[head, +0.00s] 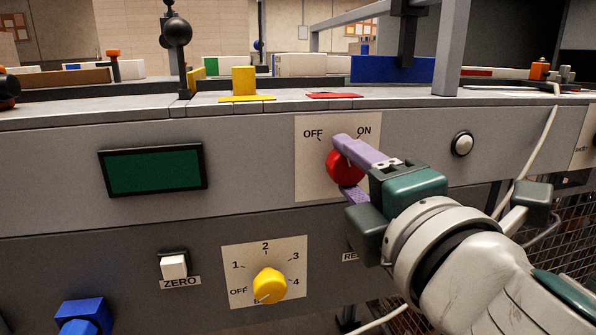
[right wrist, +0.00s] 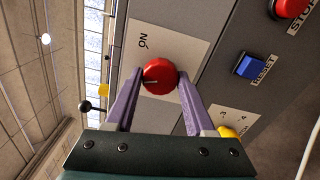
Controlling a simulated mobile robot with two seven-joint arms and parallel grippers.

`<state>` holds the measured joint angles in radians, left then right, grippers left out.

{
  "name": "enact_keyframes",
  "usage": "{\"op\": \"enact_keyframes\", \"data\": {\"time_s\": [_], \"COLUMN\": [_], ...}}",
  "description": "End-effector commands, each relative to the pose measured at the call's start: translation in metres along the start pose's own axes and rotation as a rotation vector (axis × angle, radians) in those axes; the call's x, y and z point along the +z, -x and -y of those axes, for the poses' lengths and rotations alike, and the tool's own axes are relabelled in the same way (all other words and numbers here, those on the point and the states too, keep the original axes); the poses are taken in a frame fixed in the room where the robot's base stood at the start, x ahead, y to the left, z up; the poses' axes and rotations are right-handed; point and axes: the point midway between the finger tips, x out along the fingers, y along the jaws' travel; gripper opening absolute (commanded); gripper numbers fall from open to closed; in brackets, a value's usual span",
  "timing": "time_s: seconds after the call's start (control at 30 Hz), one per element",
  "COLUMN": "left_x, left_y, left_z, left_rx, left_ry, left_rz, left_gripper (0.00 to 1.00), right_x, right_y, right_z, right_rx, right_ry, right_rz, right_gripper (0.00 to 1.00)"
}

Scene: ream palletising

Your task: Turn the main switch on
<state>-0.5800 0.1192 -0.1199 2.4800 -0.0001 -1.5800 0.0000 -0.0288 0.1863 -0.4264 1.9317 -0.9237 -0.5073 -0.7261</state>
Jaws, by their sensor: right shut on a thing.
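The main switch is a round red knob (head: 341,169) on a white plate (head: 311,182) marked OFF at left and ON at right. My right gripper (head: 347,166) has its two purple fingers on either side of the knob, one above and one below in the head view, and is shut on it. The right wrist view also shows the knob (right wrist: 160,75) between the fingertips, with a pale mark on its face. The fingers partly cover the knob, and I cannot tell surely which label it points at. My left gripper is not in view.
A dark green display (head: 153,170) is left of the plate, and a round white button (head: 462,144) is right of it. Below are a yellow dial (head: 269,286) and a white ZERO button (head: 174,266). A pale cable (head: 538,145) hangs at right.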

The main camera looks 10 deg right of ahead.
Motion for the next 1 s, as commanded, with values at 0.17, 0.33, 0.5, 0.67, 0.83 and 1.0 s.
{"op": "enact_keyframes", "data": {"time_s": [0.17, 0.33, 0.5, 0.67, 0.83, 1.0], "left_x": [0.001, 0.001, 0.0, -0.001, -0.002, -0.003], "left_y": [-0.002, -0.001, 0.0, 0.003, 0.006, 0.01], "left_z": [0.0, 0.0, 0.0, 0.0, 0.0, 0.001], "left_rx": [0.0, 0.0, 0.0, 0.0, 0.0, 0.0], "left_ry": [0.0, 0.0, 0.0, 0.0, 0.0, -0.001], "left_rz": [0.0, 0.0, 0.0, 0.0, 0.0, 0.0], "left_gripper": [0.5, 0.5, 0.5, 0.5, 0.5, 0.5], "right_x": [0.0, 0.0, 0.0, 0.001, 0.001, 0.001], "right_y": [0.0, 0.0, 0.0, 0.0, 0.0, 0.0], "right_z": [0.001, 0.0, -0.001, -0.001, -0.001, -0.002], "right_rx": [-0.002, -0.002, -0.002, -0.002, -0.002, -0.002], "right_ry": [-0.173, -0.334, -0.495, -0.647, -0.801, -0.933], "right_rz": [0.002, 0.002, 0.003, 0.002, 0.003, 0.003], "right_gripper": [0.0, 0.0, 0.0, 0.0, 0.0, 0.0]}}
